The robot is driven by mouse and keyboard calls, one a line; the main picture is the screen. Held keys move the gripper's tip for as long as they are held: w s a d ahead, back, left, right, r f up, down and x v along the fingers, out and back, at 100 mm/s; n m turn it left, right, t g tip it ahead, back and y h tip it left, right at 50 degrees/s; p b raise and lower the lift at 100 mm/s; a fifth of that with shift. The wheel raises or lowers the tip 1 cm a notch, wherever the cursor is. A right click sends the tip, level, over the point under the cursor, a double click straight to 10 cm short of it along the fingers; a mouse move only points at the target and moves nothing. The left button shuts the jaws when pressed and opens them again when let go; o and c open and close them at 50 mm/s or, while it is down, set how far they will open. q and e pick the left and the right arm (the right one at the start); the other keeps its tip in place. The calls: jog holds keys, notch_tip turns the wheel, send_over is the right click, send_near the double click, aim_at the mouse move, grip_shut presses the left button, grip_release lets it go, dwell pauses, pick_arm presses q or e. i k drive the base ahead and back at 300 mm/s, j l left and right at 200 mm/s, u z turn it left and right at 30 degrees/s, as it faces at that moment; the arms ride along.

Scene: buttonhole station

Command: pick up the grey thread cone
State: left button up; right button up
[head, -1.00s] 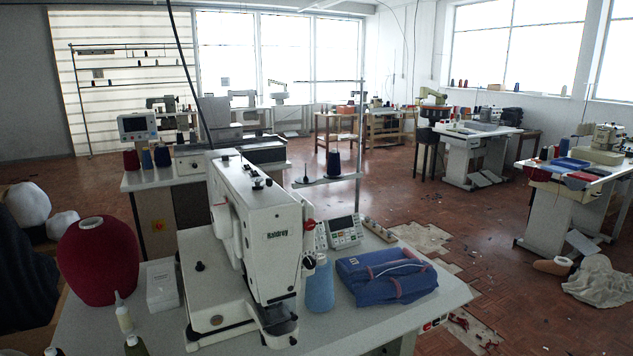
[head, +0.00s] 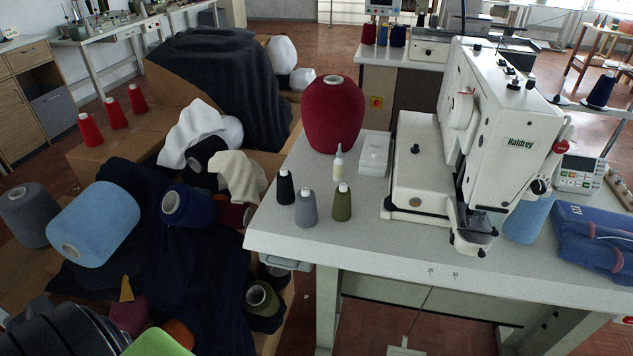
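A small grey thread cone (head: 306,208) stands upright near the left front corner of the white sewing table (head: 360,245). A black cone (head: 285,188) stands close on its left and an olive cone (head: 342,203) on its right. A larger dark grey cone (head: 28,214) lies among the pile at the far left. Neither of my grippers is in view.
A white buttonhole machine (head: 500,130) stands on the table, with a white box (head: 374,153), a small glue bottle (head: 338,162) and a big red cone (head: 333,115) behind the small cones. Dark cloth and a blue cone (head: 94,224) lie left of the table.

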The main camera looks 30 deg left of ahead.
aim_at(306, 215)
jog(key=u, duration=1.05)
jog(key=l, duration=0.15)
